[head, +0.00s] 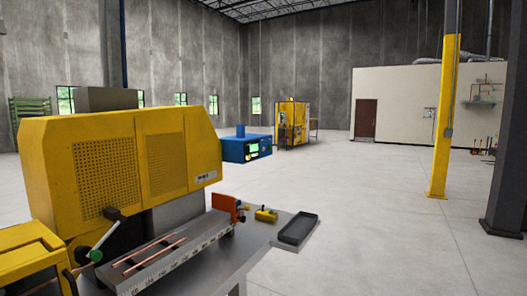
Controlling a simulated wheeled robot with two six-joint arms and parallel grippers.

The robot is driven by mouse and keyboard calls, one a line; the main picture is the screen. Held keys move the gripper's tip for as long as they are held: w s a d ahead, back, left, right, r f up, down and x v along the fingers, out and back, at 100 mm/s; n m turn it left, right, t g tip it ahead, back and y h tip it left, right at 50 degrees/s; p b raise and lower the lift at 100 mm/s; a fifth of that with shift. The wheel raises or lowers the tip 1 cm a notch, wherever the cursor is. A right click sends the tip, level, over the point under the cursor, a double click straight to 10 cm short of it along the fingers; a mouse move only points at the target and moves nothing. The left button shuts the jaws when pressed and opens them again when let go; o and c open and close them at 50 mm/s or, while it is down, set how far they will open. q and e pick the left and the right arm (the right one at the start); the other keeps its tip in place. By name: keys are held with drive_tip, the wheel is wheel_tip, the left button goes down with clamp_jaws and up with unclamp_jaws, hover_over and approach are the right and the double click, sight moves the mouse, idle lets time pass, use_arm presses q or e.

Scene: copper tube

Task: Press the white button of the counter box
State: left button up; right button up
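Neither of my grippers shows in the head view.
A large yellow machine (120,160) fills the left. Copper tubes (150,253) lie on the grey ruled bed (195,238) before it. An orange block (224,205), a small yellow tool (266,214) and a dark tray (298,228) sit to the right. Open floor lies beyond.

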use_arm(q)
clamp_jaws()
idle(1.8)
